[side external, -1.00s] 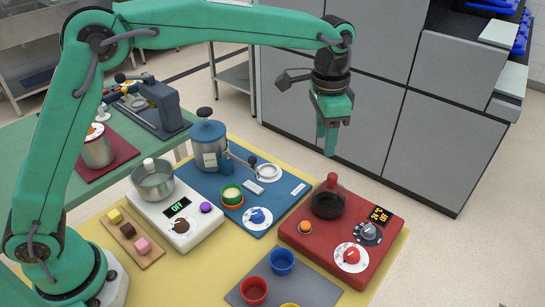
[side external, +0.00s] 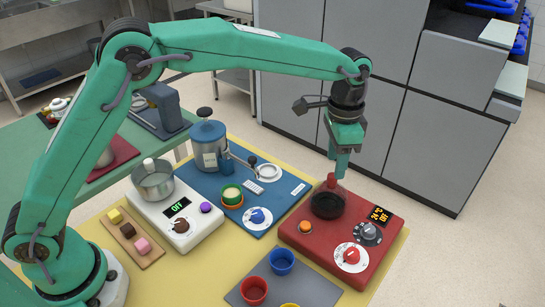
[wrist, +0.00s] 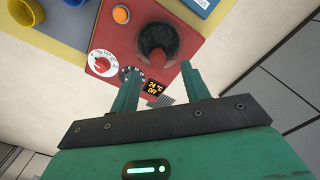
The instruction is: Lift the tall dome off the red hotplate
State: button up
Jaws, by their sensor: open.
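The tall dome (side external: 326,203), smoky dark and see-through with a red knob on top, stands upright on the red hotplate (side external: 300,240). The hotplate's display (side external: 380,215) reads 24 °C and OFF. My gripper (side external: 341,176) points down, open and empty, right by the knob and partly in front of it in the side view. In the wrist view the dome (wrist: 158,42) lies just beyond and between the two fingertips of my gripper (wrist: 159,70). I cannot tell whether a finger touches the knob.
The hotplate carries an orange button (side external: 306,228) and dials (side external: 351,255). A blue station with a canister (side external: 209,145) and a white scale-like unit with a metal pot (side external: 153,180) stand to the left. Red and blue cups (side external: 254,291) sit in front.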

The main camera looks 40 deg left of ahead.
aim_at(330, 191)
jog(key=shift+s+f, duration=0.2)
jog(key=shift+f, duration=2.4)
jog(key=c, duration=1)
